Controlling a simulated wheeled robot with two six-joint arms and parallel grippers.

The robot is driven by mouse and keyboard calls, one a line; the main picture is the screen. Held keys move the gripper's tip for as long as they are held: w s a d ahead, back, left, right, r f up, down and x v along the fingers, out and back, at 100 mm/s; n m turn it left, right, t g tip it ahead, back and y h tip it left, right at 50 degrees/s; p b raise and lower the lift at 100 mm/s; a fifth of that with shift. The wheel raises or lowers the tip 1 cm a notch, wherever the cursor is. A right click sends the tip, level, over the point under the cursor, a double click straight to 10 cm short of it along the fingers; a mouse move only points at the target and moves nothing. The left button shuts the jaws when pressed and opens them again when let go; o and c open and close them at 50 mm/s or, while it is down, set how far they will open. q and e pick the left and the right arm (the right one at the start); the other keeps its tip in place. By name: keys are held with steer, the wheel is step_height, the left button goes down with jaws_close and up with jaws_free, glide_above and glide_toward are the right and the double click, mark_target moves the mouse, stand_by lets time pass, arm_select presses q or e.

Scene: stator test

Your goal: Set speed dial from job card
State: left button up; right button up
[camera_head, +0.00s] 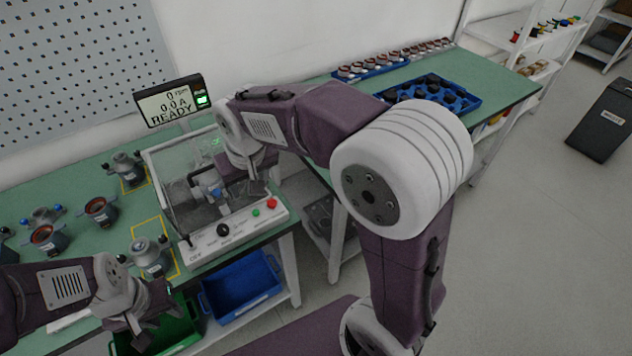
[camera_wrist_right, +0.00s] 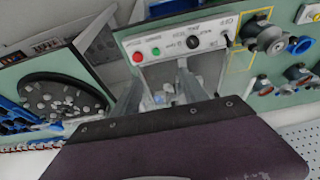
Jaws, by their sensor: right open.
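The tester (camera_head: 205,200) has a clear cover and a pale front panel. The panel carries a black speed dial (camera_head: 223,229), a green button (camera_head: 256,213) and a red button (camera_head: 272,203). In the right wrist view the dial (camera_wrist_right: 192,42) is beyond the fingers, apart from them. My right gripper (camera_wrist_right: 160,88) is open over the tester; in the head view my arm mostly hides it. The display (camera_head: 170,101) reads 0 rpm, 0.0 A, READY. My left gripper (camera_head: 140,308) is at lower left above a green bin; its finger gap is unclear. I cannot make out a job card.
Several stators (camera_head: 101,210) stand on the green bench left of the tester. A green bin (camera_head: 172,335) and a blue bin (camera_head: 240,285) are below the front edge. A blue tray (camera_head: 432,93) lies on the back bench.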

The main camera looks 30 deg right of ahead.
steer(key=s+d+r+m+g+p, duration=0.2)
steer(key=s+d+p, duration=0.8)
steer(key=s+p, duration=0.2)
steer(key=shift+s+g, duration=0.4)
steer(key=shift+s+d, duration=0.1)
